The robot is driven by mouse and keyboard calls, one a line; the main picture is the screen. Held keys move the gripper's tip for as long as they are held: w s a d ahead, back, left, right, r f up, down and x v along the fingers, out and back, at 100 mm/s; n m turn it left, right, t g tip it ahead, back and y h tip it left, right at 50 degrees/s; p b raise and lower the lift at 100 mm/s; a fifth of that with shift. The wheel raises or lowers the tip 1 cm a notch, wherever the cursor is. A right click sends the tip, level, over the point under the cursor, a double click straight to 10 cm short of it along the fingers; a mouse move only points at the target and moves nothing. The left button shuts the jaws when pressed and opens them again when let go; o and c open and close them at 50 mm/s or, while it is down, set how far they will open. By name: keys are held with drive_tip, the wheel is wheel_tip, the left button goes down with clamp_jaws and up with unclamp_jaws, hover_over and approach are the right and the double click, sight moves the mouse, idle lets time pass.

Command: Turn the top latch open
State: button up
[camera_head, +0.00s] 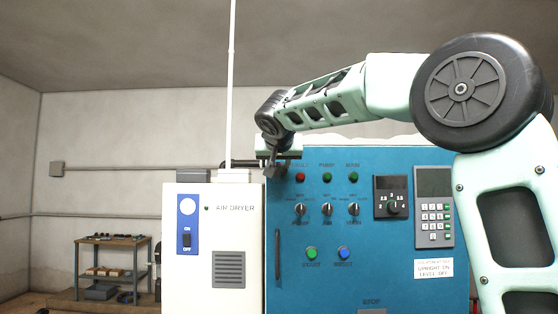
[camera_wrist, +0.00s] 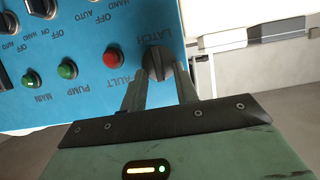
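The latch (camera_wrist: 157,62) is a dark rotary knob on the blue panel, below the printed word LATCH in the wrist view, near the panel's edge. My gripper (camera_wrist: 160,78) is right at it, with its two grey fingers apart and the knob between their tips. I cannot tell whether the fingers press on the knob or stand just clear of it. In the head view my gripper (camera_head: 272,168) is at the upper left corner of the blue cabinet (camera_head: 330,262) and hides the latch. The knob's exact angle is unclear.
Red (camera_wrist: 111,62), green and green lamps sit in a row beside the latch, with selector switches beyond. A white air dryer cabinet (camera_head: 190,265) stands left of the blue cabinet. A keypad (camera_head: 435,215) and a dial (camera_head: 392,207) are on the right. A shelf (camera_head: 110,255) stands far left.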

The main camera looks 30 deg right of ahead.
clamp_jaws()
drive_tip(key=shift+w+a+f+n+g+h+b, duration=0.2)
drive_tip(key=shift+a+f+n+h+b, duration=0.15)
drive_tip(key=shift+n+h+b, duration=1.3)
drive_tip(key=shift+w+a+f+n+g+h+b, duration=0.25)
drive_tip(key=shift+n+h+b, duration=0.55)
drive_tip(key=shift+n+b, duration=1.55)
drive_tip(key=shift+w+a+f+n+g+h+b, duration=0.15)
drive_tip(key=shift+a+f+n+h+b, duration=0.2)
drive_tip(key=shift+n+h+b, duration=1.65)
drive_tip(key=shift+n+y+p, duration=0.65)
drive_tip(key=shift+n+y, duration=0.1)
drive_tip(key=shift+n, duration=0.15)
unclamp_jaws()
drive_tip(key=shift+d, duration=0.1)
